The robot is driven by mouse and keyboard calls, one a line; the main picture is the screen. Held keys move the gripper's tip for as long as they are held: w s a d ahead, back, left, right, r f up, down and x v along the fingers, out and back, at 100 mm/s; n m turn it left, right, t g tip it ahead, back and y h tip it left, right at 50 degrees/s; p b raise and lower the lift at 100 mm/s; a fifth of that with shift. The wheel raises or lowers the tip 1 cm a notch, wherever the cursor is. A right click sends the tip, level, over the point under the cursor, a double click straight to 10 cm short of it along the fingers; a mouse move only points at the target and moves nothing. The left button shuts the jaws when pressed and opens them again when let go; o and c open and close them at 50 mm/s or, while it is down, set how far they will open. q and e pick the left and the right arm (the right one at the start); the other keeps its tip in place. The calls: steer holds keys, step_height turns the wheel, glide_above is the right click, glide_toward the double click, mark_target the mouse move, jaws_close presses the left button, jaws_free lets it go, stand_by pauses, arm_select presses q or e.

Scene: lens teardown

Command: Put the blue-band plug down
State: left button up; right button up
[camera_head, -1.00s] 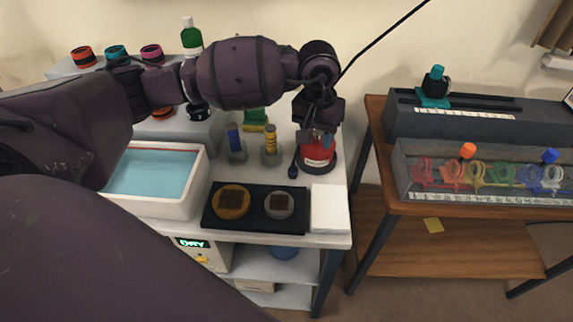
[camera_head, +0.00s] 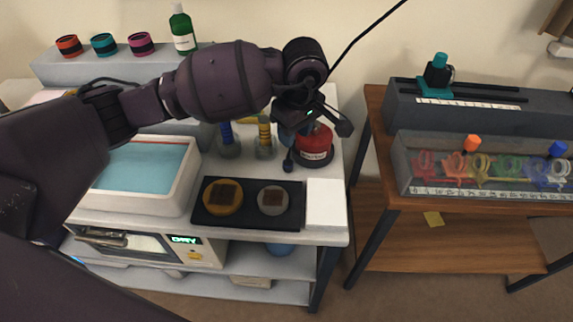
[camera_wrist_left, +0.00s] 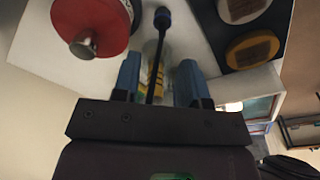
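My left gripper (camera_head: 296,136) is right of both plugs, beside the red container (camera_head: 315,150). My right gripper is not in view.
A black tray (camera_head: 247,222) with two round pieces lies in front. A white pad (camera_head: 326,202) is right of it, and a blue-filled basin (camera_head: 190,190) is left. A second table (camera_head: 450,255) with a clear case (camera_head: 400,165) stands across a gap to the right.

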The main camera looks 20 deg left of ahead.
arm_select(q)
glide_above(288, 161)
steer(key=d, duration=0.1)
steer(key=f, duration=0.4)
steer(key=shift+s+b, duration=0.2)
steer(key=shift+b, duration=0.1)
steer(key=shift+w+f, duration=0.1)
steer(key=shift+f, duration=0.55)
steer(key=f, duration=0.3)
steer(key=f+b, duration=0.1)
steer(key=shift+a+f, duration=0.3)
steer(key=shift+a, duration=0.1)
steer(key=shift+c, duration=0.6)
jaws_close()
steer(key=shift+r, duration=0.15)
step_height(288, 161, up, 20)
steer(key=p, duration=0.2)
steer(key=shift+f+p, duration=0.2)
steer(key=shift+p, duration=0.2)
